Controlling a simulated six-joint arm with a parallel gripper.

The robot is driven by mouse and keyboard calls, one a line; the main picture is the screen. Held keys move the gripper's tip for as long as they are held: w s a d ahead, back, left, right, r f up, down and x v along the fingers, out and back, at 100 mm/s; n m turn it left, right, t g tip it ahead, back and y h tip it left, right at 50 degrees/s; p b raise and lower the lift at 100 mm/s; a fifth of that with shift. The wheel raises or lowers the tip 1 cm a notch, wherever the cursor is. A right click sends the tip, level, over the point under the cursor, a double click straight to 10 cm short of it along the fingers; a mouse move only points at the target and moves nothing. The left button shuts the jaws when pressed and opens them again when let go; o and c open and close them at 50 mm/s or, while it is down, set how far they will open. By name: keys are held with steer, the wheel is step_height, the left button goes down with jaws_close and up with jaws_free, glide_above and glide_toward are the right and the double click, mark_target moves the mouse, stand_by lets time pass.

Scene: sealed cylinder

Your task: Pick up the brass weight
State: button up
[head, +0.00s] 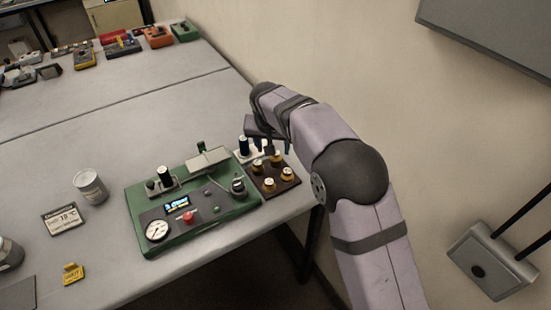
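Several small brass weights with pale tops stand on a dark brown tray (263,189) at the right end of the green apparatus. One brass weight (287,174) is at the right, one (269,185) at the front, one (257,167) at the left and one (275,159) at the back, nearest my gripper. My gripper (268,148) points down over the back edge of the tray, close to the back weight. Its fingers are dark and small here, so I cannot tell whether they are open or touch a weight.
The green apparatus (194,226) has a gauge, a red knob and a raised plate. A pale block with a black knob (243,146) stands behind the tray. A metal can (90,187) and label card (64,218) are left. The wall and table edge are close on the right.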

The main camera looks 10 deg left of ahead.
mark_target(276, 158)
steer(key=shift+p+x, duration=0.45)
steer(key=shift+x, duration=0.6)
steer(key=shift+w+f+p, duration=0.55)
steer(key=shift+f+p, duration=0.15)
steer(key=shift+w+f+p, duration=0.5)
steer(key=shift+f+p, duration=0.2)
steer(key=shift+f, duration=0.05)
steer(key=shift+x, duration=0.85)
steer(key=shift+c, duration=0.4)
jaws_close()
steer(key=shift+r, duration=0.1)
